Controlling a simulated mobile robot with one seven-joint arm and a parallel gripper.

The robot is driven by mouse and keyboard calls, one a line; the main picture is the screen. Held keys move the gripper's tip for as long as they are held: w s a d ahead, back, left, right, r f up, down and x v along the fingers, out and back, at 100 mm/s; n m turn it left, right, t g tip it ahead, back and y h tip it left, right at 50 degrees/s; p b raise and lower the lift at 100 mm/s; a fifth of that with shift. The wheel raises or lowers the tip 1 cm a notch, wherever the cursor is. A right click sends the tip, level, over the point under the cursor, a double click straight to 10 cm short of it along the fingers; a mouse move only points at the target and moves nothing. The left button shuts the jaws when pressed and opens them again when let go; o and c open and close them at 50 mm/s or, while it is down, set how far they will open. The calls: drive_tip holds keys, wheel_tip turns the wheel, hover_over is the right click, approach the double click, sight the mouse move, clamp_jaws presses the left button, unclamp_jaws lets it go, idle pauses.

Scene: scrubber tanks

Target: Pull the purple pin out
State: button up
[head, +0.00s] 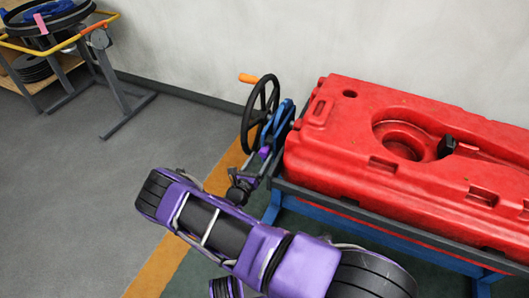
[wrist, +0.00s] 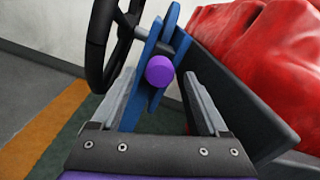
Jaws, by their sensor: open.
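The purple pin (wrist: 160,71) shows its round end in the wrist view, set in the blue bracket (wrist: 143,90). In the head view the pin (head: 265,152) is a small purple spot at the left end of the red tank's stand. My gripper (wrist: 158,82) is open, with one finger on each side of the pin's end in the picture. I cannot tell how far the fingertips reach along it. In the head view my gripper (head: 250,176) is just below the pin, partly hidden by my arm.
A black handwheel (head: 260,112) with an orange handle (head: 250,78) stands by the bracket, close to the wall. The red tank (head: 340,150) lies right of it on a blue and dark frame. A yellow-railed cart (head: 60,42) stands at upper left. The grey floor between is clear.

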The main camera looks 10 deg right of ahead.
sight(263, 155)
drive_tip(key=shift+x, duration=1.95)
clamp_jaws()
